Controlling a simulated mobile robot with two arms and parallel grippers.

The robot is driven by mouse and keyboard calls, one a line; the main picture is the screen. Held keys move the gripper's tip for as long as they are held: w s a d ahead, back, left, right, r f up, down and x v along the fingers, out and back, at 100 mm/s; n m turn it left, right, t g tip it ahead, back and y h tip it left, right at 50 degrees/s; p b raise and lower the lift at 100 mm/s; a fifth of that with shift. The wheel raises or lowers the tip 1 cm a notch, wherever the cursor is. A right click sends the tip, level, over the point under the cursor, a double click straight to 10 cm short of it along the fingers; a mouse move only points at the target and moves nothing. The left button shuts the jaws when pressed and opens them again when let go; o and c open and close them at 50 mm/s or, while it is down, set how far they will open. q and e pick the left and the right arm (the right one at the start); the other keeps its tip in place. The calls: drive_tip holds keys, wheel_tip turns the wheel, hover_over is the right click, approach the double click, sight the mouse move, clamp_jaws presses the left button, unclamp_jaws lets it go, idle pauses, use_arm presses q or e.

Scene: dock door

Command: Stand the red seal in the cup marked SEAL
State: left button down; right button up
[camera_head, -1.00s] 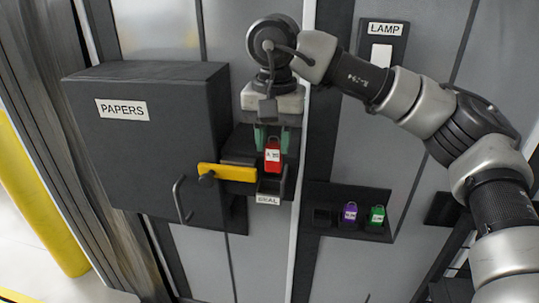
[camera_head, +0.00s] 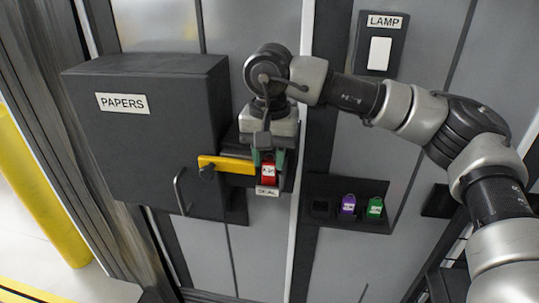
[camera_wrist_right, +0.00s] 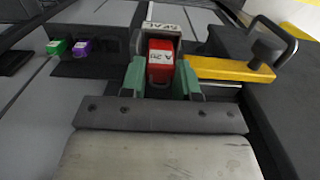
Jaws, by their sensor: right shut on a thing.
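The red seal (camera_head: 268,172) has a white label and is upright between the green fingertips of my right gripper (camera_head: 267,158), which is shut on it. In the head view its lower part is at the cup marked SEAL (camera_head: 267,191), just behind the cup's label. The right wrist view also shows the red seal (camera_wrist_right: 160,62) between the green fingers (camera_wrist_right: 160,80), with the SEAL cup (camera_wrist_right: 163,28) directly beyond it. I cannot tell whether the seal touches the cup's bottom. My left gripper is not in view.
A yellow bar (camera_head: 228,164) with a dark knob lies just left of the cup. The dark PAPERS box (camera_head: 150,150) with a handle stands further left. A shelf (camera_head: 344,186) to the right holds a purple seal (camera_head: 348,204) and a green seal (camera_head: 375,207). A LAMP switch (camera_head: 380,52) is above.

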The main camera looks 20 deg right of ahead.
sight(271, 161)
drive_tip(key=shift+f, duration=0.25)
drive_tip(key=o, duration=0.9)
drive_tip(key=shift+a+f, duration=0.2)
drive_tip(key=shift+r, duration=0.2)
drive_tip(key=shift+d+r+p, duration=0.1)
drive_tip(key=shift+r+p, duration=0.4)
drive_tip(key=shift+p, duration=0.1)
drive_tip(key=r, duration=0.1)
drive_tip(key=r+b, duration=0.1)
drive_tip(key=r, duration=0.1)
drive_tip(key=r+b, duration=0.1)
drive_tip(key=r, duration=0.1)
drive_tip(key=shift+s+d, duration=0.1)
drive_tip(key=shift+d, duration=0.15)
wheel_tip(271, 161, up, 7)
drive_tip(key=shift+a+r, duration=0.15)
